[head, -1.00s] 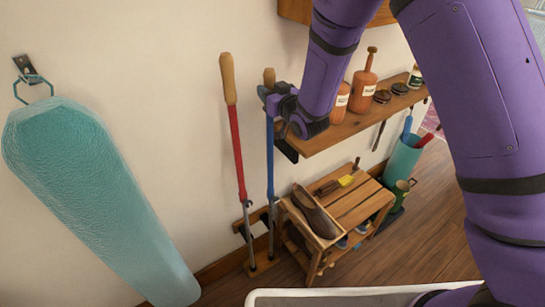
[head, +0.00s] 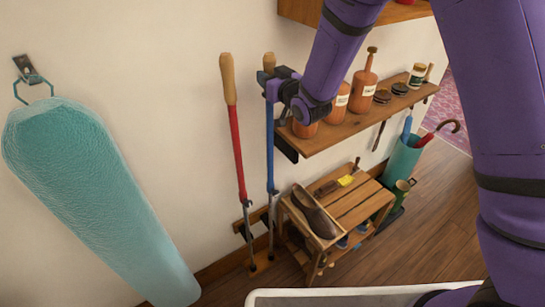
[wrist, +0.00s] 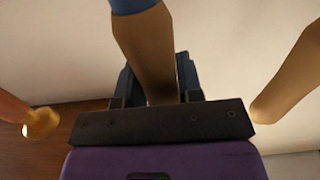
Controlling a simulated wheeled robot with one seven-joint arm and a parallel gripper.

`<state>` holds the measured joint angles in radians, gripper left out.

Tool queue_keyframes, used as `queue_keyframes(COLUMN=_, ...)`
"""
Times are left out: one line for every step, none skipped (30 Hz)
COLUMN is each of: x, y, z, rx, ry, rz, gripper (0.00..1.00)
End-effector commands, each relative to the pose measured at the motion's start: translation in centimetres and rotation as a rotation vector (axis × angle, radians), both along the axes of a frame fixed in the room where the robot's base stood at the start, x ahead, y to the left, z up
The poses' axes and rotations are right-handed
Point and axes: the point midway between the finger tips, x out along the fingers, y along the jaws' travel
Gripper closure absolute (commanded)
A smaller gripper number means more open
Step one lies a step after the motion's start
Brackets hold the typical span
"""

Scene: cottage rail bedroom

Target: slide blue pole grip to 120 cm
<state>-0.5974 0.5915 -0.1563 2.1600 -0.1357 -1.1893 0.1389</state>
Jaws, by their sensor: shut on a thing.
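The blue pole (head: 270,150) stands upright against the wall beside the red pole (head: 238,150), with its foot in a low wooden rack. Its tan grip (head: 269,62) is at the top. My gripper (head: 273,84) is at the upper end of the blue pole, just below the top of the grip. In the wrist view the tan grip (wrist: 150,50) runs between my fingers, which are shut on it, and a bit of blue shows at the top edge. I see no readable length marks on the pole.
The red pole's grip (head: 227,78) is close on the left. A wall shelf (head: 370,125) with orange bottles and small tins is close on the right. Below it stand a slatted shoe rack (head: 355,205) and a teal umbrella bin (head: 403,158). A teal ironing board (head: 90,190) hangs at left.

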Motion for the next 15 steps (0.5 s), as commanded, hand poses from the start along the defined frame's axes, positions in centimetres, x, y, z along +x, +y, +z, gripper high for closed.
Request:
queue_keyframes(x=0.0, y=0.0, z=0.3, rx=0.001, ry=-0.002, rz=0.000, gripper=0.83)
queue_keyframes(x=0.0, y=0.0, z=0.5, rx=0.001, ry=-0.002, rz=0.000, gripper=0.83)
queue_keyframes(x=0.0, y=0.0, z=0.7, rx=0.002, ry=-0.002, rz=-0.001, gripper=0.83)
queue_keyframes(x=0.0, y=0.0, z=0.8, rx=0.002, ry=-0.002, rz=-0.001, gripper=0.83)
queue_keyframes(x=0.0, y=0.0, z=0.9, rx=0.002, ry=-0.002, rz=0.000, gripper=0.83)
queue_keyframes(x=0.0, y=0.0, z=1.1, rx=0.002, ry=-0.002, rz=0.000, gripper=0.83)
queue_keyframes(x=0.0, y=0.0, z=1.2, rx=0.002, ry=-0.002, rz=0.000, gripper=0.83)
queue_keyframes(x=0.0, y=0.0, z=1.3, rx=0.002, ry=-0.002, rz=0.000, gripper=0.83)
queue_keyframes(x=0.0, y=0.0, z=1.5, rx=0.002, ry=-0.002, rz=0.000, gripper=0.83)
queue_keyframes(x=0.0, y=0.0, z=1.6, rx=0.002, ry=-0.002, rz=0.000, gripper=0.83)
queue_keyframes(x=0.0, y=0.0, z=1.7, rx=0.001, ry=-0.002, rz=0.000, gripper=0.83)
queue_keyframes(x=0.0, y=0.0, z=1.9, rx=0.001, ry=-0.002, rz=0.000, gripper=0.83)
queue_keyframes(x=0.0, y=0.0, z=2.1, rx=0.002, ry=-0.002, rz=0.000, gripper=0.83)
queue_keyframes(x=0.0, y=0.0, z=2.2, rx=0.002, ry=-0.002, rz=0.000, gripper=0.83)
queue_keyframes(x=0.0, y=0.0, z=2.3, rx=0.002, ry=-0.002, rz=0.000, gripper=0.83)
